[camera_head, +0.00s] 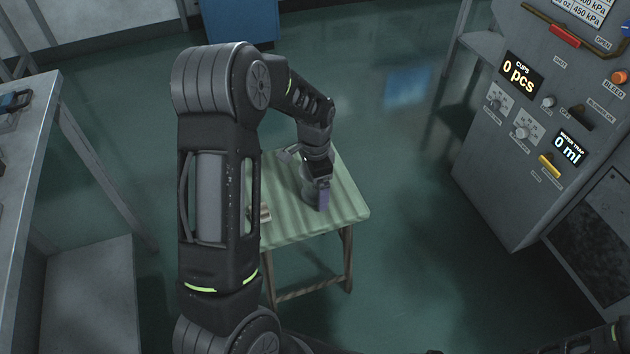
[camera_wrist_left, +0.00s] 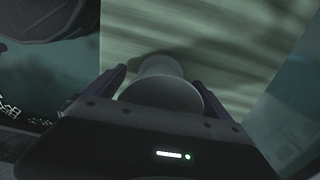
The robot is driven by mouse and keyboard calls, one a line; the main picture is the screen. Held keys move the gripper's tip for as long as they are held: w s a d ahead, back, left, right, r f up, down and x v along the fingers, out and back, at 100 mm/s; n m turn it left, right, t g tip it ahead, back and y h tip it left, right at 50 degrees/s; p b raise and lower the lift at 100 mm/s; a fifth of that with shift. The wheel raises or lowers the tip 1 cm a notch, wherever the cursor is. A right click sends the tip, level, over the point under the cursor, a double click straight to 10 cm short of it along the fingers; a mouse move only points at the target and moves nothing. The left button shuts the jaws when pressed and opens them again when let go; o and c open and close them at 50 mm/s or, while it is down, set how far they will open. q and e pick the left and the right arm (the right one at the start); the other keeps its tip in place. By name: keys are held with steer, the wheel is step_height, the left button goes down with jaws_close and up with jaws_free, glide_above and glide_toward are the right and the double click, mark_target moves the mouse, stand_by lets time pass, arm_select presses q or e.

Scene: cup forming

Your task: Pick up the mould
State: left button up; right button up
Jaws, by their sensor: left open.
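The mould is a plain grey rounded piece (camera_wrist_left: 165,84) in the left wrist view, with a wider round end near the gripper and a narrower end toward the stool top. My left gripper (camera_wrist_left: 162,78) is open, with one dark finger on each side of it. I cannot tell whether the fingers touch it. In the head view my left gripper (camera_head: 318,195) points down over the stool, its purplish finger showing; it and my arm largely hide the mould there. My right gripper does not show.
The mould is over a small stool with a pale green striped top (camera_head: 345,205). A small light block (camera_head: 263,212) lies at its left, partly behind my arm. A grey machine with displays (camera_head: 545,120) stands right, a metal bench (camera_head: 25,150) left.

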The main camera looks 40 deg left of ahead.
arm_select(q)
steer(key=c, duration=1.9)
